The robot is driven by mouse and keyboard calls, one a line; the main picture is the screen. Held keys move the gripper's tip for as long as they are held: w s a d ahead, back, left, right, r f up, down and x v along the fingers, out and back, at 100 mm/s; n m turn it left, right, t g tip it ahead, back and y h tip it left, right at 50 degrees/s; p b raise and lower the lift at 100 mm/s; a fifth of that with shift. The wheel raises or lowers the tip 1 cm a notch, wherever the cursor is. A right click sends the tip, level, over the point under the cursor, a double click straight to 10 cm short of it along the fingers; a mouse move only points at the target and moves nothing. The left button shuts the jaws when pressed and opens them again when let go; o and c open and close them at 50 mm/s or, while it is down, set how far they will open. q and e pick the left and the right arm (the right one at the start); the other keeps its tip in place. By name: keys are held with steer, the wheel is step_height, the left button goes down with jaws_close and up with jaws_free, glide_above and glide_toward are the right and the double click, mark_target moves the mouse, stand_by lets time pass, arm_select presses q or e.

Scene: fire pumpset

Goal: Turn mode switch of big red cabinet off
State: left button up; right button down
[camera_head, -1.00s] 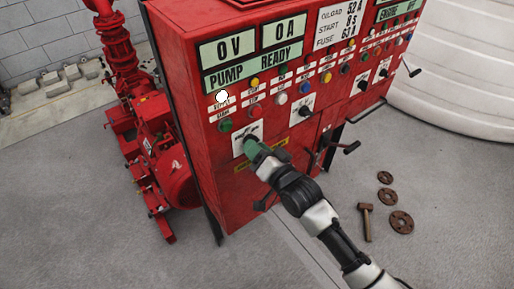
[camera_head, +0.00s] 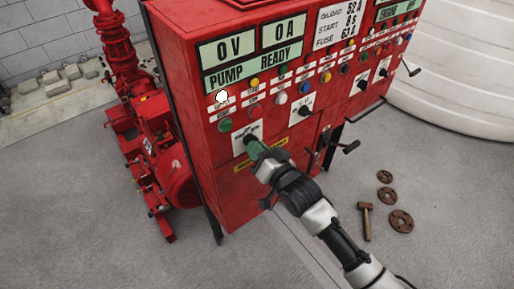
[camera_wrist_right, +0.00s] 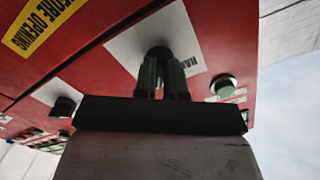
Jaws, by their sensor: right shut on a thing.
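The big red cabinet (camera_head: 237,185) stands in the middle of the head view, with "PUMP READY" on its display. Its mode switch sits on a white plate (camera_head: 242,136) low on the left of the front panel. My right gripper (camera_head: 252,146) is at this switch, with green fingers pointing into the panel. In the right wrist view the fingers (camera_wrist_right: 161,80) are shut on the dark switch knob (camera_wrist_right: 160,52), which they partly hide. The exact angle of the knob is hard to tell. My left gripper is not in view.
Other buttons and lamps surround the switch, including a green button (camera_head: 225,126) and a second rotary switch (camera_head: 303,111). A crank-like handle (camera_head: 347,147) sticks out at the right. A hammer (camera_head: 366,220) and rusty flanges (camera_head: 401,221) lie on the floor. A red pump (camera_head: 170,170) stands at left.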

steer(key=n, duration=0.6)
steer(key=shift+d+n+p, duration=0.1)
steer(key=shift+n+p, duration=0.2)
steer(key=shift+p, duration=0.1)
stand_by(0.4)
steer(key=c, duration=1.2)
jaws_free()
steer(key=b+v, duration=0.2)
steer(key=v, duration=0.8)
steer(key=shift+s+d+b, duration=0.2)
steer(key=shift+s+b, duration=0.1)
steer(key=shift+b, duration=0.1)
steer(key=shift+f, duration=0.1)
